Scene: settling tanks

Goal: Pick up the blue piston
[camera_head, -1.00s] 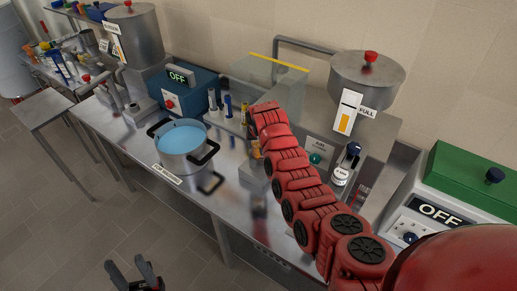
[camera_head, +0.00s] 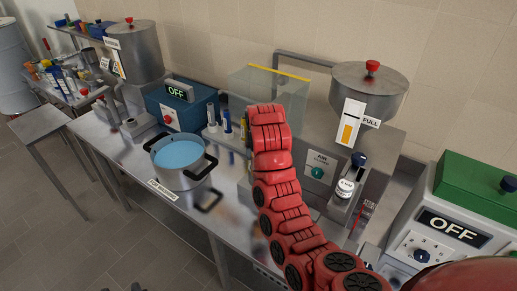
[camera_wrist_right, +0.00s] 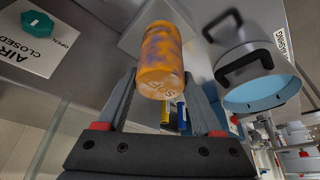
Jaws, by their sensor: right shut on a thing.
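In the right wrist view my right gripper (camera_wrist_right: 160,80) is shut on an orange cylinder (camera_wrist_right: 160,50) with purple mottling and lettering on its near end. In the head view my red right arm hides this gripper. Slim blue-and-white cylinders (camera_head: 227,121) stand upright on the bench left of the arm; I cannot tell whether one is the blue piston. A blue cylinder (camera_wrist_right: 182,116) and a yellow one show behind the gripper in the wrist view, apart from the held cylinder. Only a dark tip of my left gripper (camera_head: 135,287) shows at the bottom edge.
A pot of blue liquid (camera_head: 180,183) stands at the bench's front. A blue box marked OFF (camera_head: 170,112) and a clear-walled tank (camera_head: 265,88) stand behind. A steel hopper marked FULL (camera_head: 368,95) and a green-topped OFF unit (camera_head: 470,180) are at right.

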